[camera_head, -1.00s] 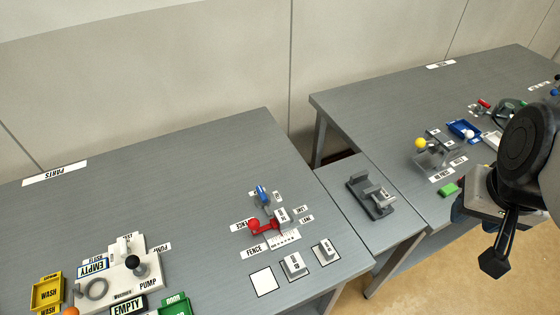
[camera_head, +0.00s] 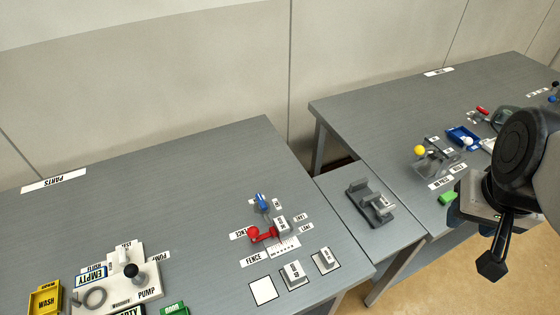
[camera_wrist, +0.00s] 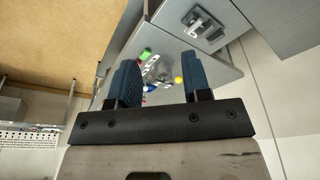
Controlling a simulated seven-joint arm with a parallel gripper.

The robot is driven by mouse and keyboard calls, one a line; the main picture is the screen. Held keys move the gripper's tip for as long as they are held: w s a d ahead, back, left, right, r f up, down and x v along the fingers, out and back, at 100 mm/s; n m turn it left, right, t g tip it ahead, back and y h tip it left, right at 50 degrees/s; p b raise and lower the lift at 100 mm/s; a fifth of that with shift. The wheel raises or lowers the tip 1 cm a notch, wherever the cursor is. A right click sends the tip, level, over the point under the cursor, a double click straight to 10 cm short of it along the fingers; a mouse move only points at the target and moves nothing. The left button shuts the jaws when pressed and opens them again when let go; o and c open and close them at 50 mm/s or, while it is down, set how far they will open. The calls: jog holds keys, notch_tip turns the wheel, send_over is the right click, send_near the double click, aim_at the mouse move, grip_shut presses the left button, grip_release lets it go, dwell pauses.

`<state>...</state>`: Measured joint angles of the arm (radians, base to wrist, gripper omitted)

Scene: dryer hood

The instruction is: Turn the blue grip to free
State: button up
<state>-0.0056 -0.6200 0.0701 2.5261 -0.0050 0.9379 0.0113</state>
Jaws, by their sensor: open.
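A small blue grip (camera_head: 262,201) stands on the left table at the back of the fence fixture, beside a small white label. A red knob with a red arm (camera_head: 258,234) sits just in front of it. The lettering beside the blue grip is too small to read. My gripper (camera_head: 491,262) is far to the right, in front of the right table and well apart from the blue grip. In the wrist view my gripper (camera_wrist: 162,88) has its two blue fingers wide apart with nothing between them. The blue grip cannot be made out there.
The fence label (camera_head: 254,260) and grey labelled blocks (camera_head: 293,273) lie in front of the fixture. A pump board (camera_head: 120,285) and yellow bin (camera_head: 45,299) stand at left. A grey bracket (camera_head: 371,202) sits on the lower middle table. A yellow ball (camera_head: 420,150) stands on the right table.

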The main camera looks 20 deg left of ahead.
jog(key=w+a+f+n+g+y, duration=0.1)
jog(key=w+a+f+n, duration=0.2)
jog(key=w+a, duration=0.5)
jog(key=n+g, duration=0.3)
jog(key=n, duration=0.3)
send_over(261, 199)
jog(key=w+d, duration=0.1)
notch_tip(261, 199, down, 16)
jog(key=r, duration=0.1)
jog(key=shift+w+d+f+y, duration=0.1)
jog(key=shift+f+y, duration=0.1)
jog(key=shift+y, duration=0.1)
jog(key=shift+f, duration=0.15)
jog(key=shift+s+a+f, duration=0.15)
jog(key=shift+f, duration=1.1)
jog(key=shift+s+a+f, duration=0.2)
jog(key=shift+f, duration=1)
jog(key=shift+s+a+f, duration=0.15)
jog(key=shift+f, duration=1.1)
grip_shut()
